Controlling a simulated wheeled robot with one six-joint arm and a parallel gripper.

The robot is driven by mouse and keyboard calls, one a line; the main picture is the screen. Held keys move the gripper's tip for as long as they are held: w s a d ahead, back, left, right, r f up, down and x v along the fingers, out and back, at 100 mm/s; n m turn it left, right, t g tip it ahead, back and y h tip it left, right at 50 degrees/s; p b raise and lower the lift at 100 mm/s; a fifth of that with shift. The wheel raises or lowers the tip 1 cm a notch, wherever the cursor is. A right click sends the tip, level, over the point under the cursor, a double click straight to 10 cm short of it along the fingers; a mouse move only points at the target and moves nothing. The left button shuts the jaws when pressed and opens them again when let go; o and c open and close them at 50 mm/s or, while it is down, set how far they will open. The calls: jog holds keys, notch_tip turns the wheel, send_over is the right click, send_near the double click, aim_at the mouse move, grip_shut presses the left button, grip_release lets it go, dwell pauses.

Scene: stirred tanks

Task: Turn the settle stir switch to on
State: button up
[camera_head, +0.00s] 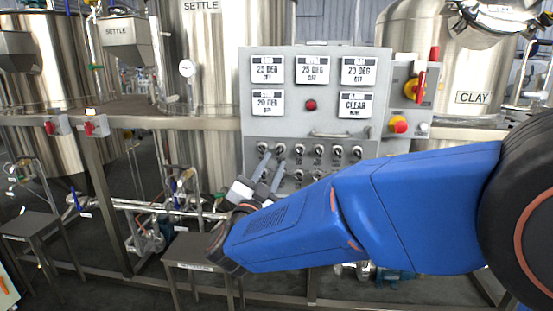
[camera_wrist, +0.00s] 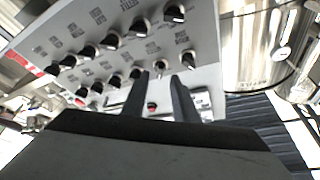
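The grey control panel (camera_head: 345,125) has two rows of small black-and-silver switches (camera_head: 320,150) in its lower part. The wrist view shows the panel (camera_wrist: 205,40) tilted, with its switches close up. The labels there are too blurred to read, so I cannot tell which is settle stir. My gripper (camera_head: 270,168) is at the left end of the switch rows. Its two fingers (camera_wrist: 165,78) are apart in the wrist view, with one switch (camera_wrist: 161,66) showing in the gap between the tips. I cannot tell if they touch it.
Display plates (camera_head: 312,70) and a red lamp (camera_head: 311,104) sit above the switches, with a handle (camera_head: 338,134) below them. Steel tanks, including one marked CLAY (camera_head: 440,65), stand behind. A stool (camera_head: 195,250) is below my gripper.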

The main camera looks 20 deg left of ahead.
jog(key=v, duration=1.2)
jog(key=shift+s+f, duration=0.2)
jog(key=shift+s, duration=0.2)
jog(key=w+d+r+n+g+y, duration=0.3)
jog(key=w+d+y, duration=0.2)
jog(key=w+d, duration=0.5)
jog(key=w+d+n+g+y, duration=0.1)
jog(key=w+d+n+g, duration=0.1)
jog(key=d, duration=0.4)
jog(key=w+d+n+g, duration=0.2)
jog(key=d+g, duration=0.1)
jog(key=d, duration=0.2)
jog(key=s+d+f+g+h, duration=0.2)
jog(key=s+d+f, duration=0.3)
jog(key=s+d, duration=0.4)
jog(key=s+d+f+g+h, duration=0.2)
jog(key=s+d+f+g, duration=0.2)
jog(key=s+d, duration=0.5)
jog(key=s+d+f+g+h, duration=0.2)
jog(key=s+d+f, duration=0.6)
jog(key=d, duration=0.7)
jog(key=shift+s+d+m+g+h, duration=0.4)
jog(key=shift+s+g, duration=0.1)
jog(key=shift+s, duration=0.2)
